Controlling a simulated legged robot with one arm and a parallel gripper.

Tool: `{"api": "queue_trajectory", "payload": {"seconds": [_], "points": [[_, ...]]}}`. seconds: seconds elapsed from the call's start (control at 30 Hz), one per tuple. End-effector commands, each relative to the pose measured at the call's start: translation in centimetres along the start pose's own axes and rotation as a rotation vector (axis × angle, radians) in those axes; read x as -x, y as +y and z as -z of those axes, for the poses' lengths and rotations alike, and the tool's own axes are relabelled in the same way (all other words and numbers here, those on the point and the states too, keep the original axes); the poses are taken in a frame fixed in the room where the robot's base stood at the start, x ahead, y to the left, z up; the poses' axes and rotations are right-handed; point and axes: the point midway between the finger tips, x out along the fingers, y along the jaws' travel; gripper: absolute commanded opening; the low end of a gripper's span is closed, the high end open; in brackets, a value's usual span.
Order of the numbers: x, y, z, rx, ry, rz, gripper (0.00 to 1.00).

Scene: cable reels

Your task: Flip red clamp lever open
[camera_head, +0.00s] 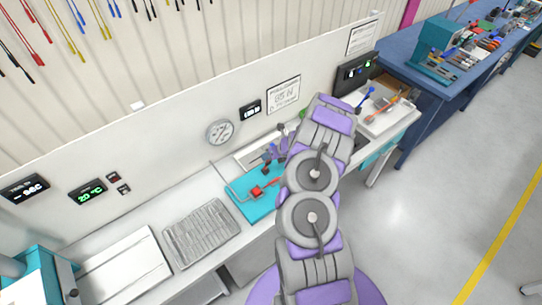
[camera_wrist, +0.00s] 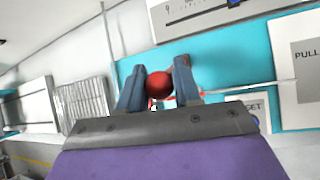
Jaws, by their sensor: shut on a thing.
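The red clamp lever (camera_head: 257,191) shows on a teal plate (camera_head: 237,203) on the white bench. In the wrist view, a round red knob (camera_wrist: 159,85) sits between the two blue-grey fingers of my gripper (camera_wrist: 157,84). The fingers are closed in on it, with the teal plate (camera_wrist: 236,51) behind. In the head view, my gripper (camera_head: 272,163) is low over the plate and my arm covers its right part. The rest of the lever is mostly hidden behind the gripper in the wrist view, so its tilt is unclear.
A grey ribbed tray (camera_head: 201,233) and a white panel (camera_head: 125,271) lie left on the bench. A gauge (camera_head: 220,132) is on the wall behind. A white tray with tools (camera_head: 388,117) stands at the right end. Signs flank the plate in the wrist view.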

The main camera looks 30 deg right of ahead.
Motion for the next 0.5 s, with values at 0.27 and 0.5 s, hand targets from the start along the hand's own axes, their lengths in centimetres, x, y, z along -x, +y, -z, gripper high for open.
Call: {"api": "queue_trajectory", "payload": {"seconds": [0.27,0.5], "points": [[-0.15,0.26,-0.22,0.002,-0.001,-0.005,0.0],[-0.13,0.24,-0.24,0.001,-0.002,-0.004,0.38]]}}
